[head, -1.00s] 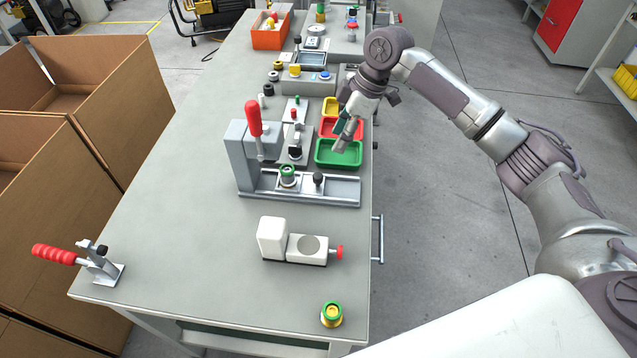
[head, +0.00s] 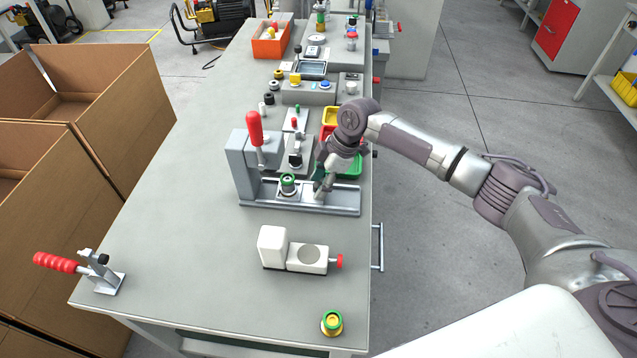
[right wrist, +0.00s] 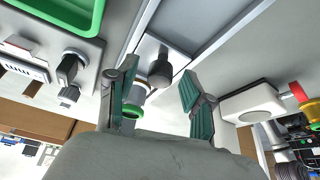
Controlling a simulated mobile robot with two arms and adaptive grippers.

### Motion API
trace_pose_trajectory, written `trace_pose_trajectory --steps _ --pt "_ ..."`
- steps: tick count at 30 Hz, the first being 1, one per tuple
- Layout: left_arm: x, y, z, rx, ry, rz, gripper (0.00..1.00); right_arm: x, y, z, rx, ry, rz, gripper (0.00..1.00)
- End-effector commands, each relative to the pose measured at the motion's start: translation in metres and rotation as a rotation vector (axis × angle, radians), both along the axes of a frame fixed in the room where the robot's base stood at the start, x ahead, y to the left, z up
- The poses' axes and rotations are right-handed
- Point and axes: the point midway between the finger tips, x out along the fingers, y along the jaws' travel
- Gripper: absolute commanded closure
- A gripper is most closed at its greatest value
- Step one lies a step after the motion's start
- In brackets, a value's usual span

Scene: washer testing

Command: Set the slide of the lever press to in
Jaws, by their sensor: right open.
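The lever press (head: 240,165) is a grey frame with a red-handled lever (head: 255,130) standing up, at the middle of the table. Its slide runs along a long metal rail base (head: 345,203) to the right. A green-ringed part (head: 288,182) sits on the slide near the press column. The slide's dark knob (right wrist: 160,70) shows in the right wrist view between the fingers, apart from both; in the head view my gripper hides it. My right gripper (head: 321,193) is open and low over the rail, right of the green-ringed part. My left gripper is in neither view.
A white block fixture with a red knob (head: 300,255) stands in front of the press. A green tray (head: 351,168) lies just behind my right gripper. A red-handled clamp (head: 95,270) is at the front left.

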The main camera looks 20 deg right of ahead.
Motion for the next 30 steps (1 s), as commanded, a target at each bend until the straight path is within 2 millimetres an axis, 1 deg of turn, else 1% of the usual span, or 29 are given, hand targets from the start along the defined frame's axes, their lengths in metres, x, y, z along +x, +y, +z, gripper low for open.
trace_pose_trajectory --steps 4,12,17,21,22,30 --pt "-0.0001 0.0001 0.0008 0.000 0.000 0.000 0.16 0.0003 0.0033 -0.0074 0.000 0.000 0.001 0.49" --pt "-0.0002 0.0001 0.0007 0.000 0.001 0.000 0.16 0.0005 0.0034 -0.0085 0.000 0.000 0.001 0.49" --pt "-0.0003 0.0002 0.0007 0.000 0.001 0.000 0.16 0.0005 0.0033 -0.0083 -0.001 0.000 0.001 0.76" --pt "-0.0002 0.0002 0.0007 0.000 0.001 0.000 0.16 0.0006 0.0031 -0.0082 -0.001 0.000 0.000 0.99" --pt "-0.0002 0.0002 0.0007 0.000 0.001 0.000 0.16 0.0006 0.0032 -0.0081 0.000 0.000 0.000 1.00" --pt "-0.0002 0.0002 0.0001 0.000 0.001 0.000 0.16 0.0015 0.0050 -0.0081 0.000 0.000 0.001 1.00"
